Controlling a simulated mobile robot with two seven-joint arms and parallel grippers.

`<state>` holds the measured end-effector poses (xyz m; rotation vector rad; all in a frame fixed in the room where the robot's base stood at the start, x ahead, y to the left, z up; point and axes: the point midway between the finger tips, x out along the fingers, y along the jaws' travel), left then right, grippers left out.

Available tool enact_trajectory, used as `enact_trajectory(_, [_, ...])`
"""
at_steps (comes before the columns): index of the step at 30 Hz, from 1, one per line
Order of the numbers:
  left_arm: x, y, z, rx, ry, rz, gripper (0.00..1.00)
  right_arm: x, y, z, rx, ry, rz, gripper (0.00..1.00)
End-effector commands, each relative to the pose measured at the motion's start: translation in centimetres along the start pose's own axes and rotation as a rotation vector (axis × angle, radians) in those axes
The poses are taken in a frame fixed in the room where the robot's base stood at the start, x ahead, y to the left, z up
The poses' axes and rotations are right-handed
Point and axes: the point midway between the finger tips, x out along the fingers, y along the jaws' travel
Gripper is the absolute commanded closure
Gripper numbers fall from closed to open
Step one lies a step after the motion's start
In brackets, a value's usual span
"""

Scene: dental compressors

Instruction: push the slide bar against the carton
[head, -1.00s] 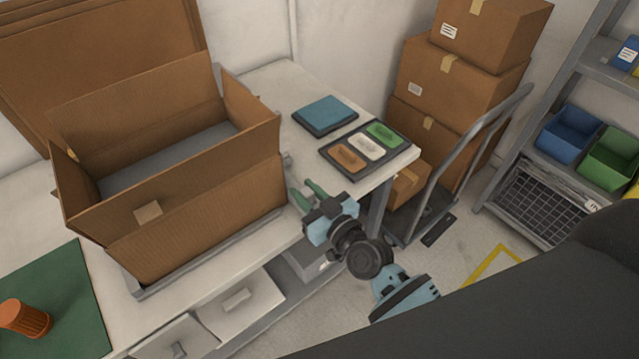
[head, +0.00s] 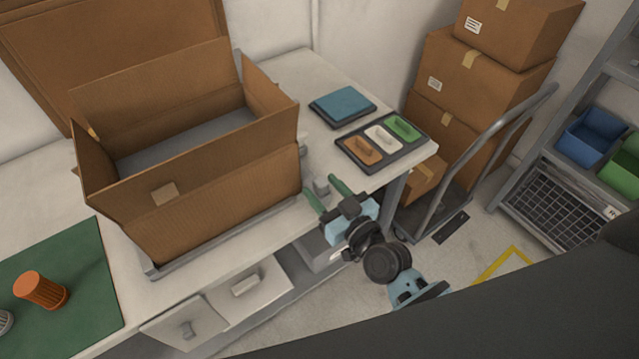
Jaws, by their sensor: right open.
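An open brown carton (head: 215,195) stands on the worktop in a low grey frame (head: 160,268), its flaps up. Near its right side I see a small grey block (head: 321,186) and another grey piece (head: 303,146); these may belong to the slide bar, whose full length I cannot make out. My right gripper (head: 319,186) is open at the worktop's front edge, right of the carton. Its two green fingers lie on either side of the small grey block; I cannot tell if they touch it. My left gripper is not in view.
A dark tray (head: 345,152) with orange, white and green pieces and a teal book-like block (head: 342,105) lie behind the gripper. A green mat (head: 90,310) with an orange ribbed cylinder (head: 42,290) is at left. Stacked boxes (head: 490,85) on a trolley stand at right.

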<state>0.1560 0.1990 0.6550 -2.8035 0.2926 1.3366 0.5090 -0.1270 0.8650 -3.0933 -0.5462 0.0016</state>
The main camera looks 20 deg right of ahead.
Motion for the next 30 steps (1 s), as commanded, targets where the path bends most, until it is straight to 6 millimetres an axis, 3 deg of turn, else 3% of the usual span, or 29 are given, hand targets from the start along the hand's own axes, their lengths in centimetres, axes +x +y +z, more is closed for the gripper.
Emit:
enact_trajectory(6, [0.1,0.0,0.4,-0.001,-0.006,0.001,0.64,-3.7,-0.1,0.2,-0.001,-0.003,-0.001,0.53])
enact_trajectory(12, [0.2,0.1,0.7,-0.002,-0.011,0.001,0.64,-5.5,-0.1,0.1,0.0,-0.002,-0.001,0.53])
enact_trajectory(30, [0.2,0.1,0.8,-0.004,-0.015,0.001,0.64,-5.7,-0.1,0.1,0.001,-0.003,-0.001,0.53])
